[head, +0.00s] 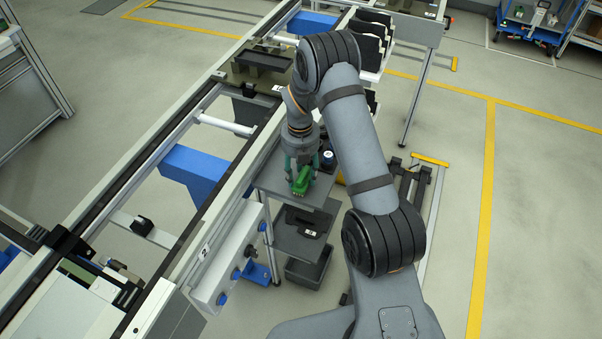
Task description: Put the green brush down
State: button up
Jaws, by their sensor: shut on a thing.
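The green brush (301,184) is below my gripper (301,172), at the middle of the head view. My gripper points down and is shut on the brush. The brush is over the grey top shelf (318,196) of a small stand beside the conveyor rail. I cannot tell whether the brush touches the shelf. My arm crosses in front and hides part of the shelf's right side.
A dark blue round item (327,158) stands on the shelf just right of the gripper. The conveyor rail (222,196) runs close along the left. A lower shelf (299,240) holds a black bin (305,222). The shelf's front part looks bare.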

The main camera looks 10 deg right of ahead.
jog(key=shift+f, duration=0.2)
jog(key=o, duration=0.9)
jog(key=shift+o, duration=0.5)
jog(key=shift+r, duration=0.15)
notch_tip(320, 180, up, 12)
jog(key=b, duration=0.1)
